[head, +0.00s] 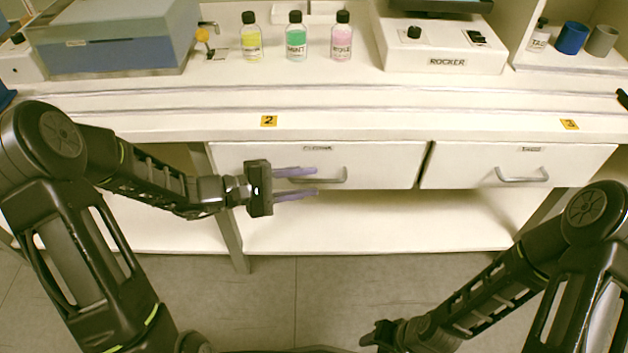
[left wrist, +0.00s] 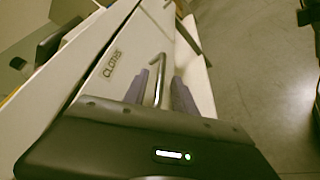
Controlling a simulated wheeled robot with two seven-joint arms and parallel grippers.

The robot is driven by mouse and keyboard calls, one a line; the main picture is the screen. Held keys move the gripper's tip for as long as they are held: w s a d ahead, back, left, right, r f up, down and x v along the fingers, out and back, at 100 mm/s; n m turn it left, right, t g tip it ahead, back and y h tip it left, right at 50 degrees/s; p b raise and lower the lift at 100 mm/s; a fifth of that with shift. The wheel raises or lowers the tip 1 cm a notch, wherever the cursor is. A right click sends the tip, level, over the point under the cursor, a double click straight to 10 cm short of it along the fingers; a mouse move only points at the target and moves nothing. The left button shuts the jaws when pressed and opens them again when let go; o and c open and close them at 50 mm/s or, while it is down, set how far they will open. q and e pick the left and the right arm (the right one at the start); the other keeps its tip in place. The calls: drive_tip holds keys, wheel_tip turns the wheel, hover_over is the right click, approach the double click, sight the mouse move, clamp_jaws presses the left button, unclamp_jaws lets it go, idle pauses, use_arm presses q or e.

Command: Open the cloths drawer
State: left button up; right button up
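The cloths drawer (head: 240,165) is the white left-hand drawer under the counter, and it looks shut. Its label reads CLOTHS in the left wrist view (left wrist: 112,64). Its grey bar handle (head: 335,181) also shows in the left wrist view (left wrist: 158,92), lying between my fingers. My left gripper (head: 316,182) is open, with its two purple fingers above and below the left part of the handle. Contact with the handle cannot be made out. My right gripper (head: 377,338) is low at the bottom of the head view, away from the drawers, its fingers hard to make out.
A second drawer (head: 460,168) with its own handle is to the right. On the counter stand a yellow bottle (head: 252,44), a green bottle (head: 296,42), a pink bottle (head: 342,42) and a rocker device (head: 440,55). An open shelf (head: 380,222) lies below the drawers.

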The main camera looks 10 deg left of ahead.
use_arm(q)
drive_tip(key=shift+x, duration=1.2)
clamp_jaws()
idle(0.6)
